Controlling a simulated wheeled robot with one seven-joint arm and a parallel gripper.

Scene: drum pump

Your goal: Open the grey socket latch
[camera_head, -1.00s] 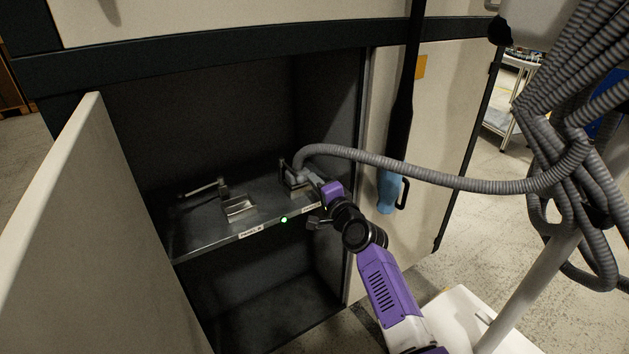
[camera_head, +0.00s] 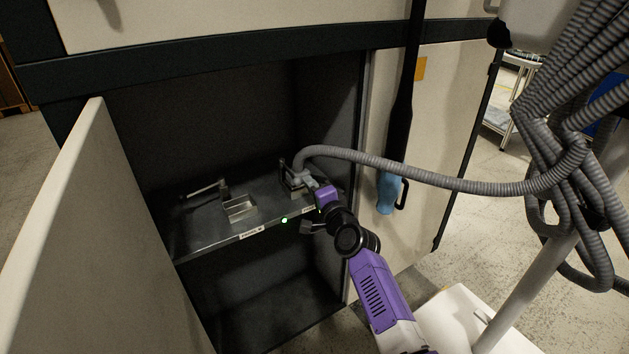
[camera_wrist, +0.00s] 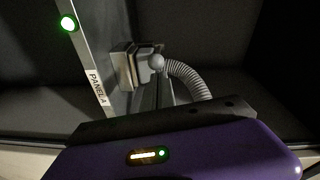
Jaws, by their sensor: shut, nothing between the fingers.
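The grey socket (camera_head: 297,190) sits at the right end of the dark shelf inside the cabinet, with the end of a grey ribbed hose (camera_head: 330,152) at it. A thin upright latch lever (camera_head: 283,166) shows at its left side. My gripper (camera_head: 313,184) is at the socket's front right. In the wrist view my gripper (camera_wrist: 153,92) is shut and empty, its fingers pointing at the metal socket (camera_wrist: 125,66). A round grey knob (camera_wrist: 156,62) shows just beyond the fingertips; I cannot tell whether they touch. The fingers partly hide the socket and the hose end.
A second, empty socket (camera_head: 240,207) with its lever (camera_head: 203,189) swung out to the left stands on the shelf. A green light (camera_head: 284,220) is on the shelf edge. The open door (camera_head: 85,230) bounds the left. The hose crosses above my arm to the right.

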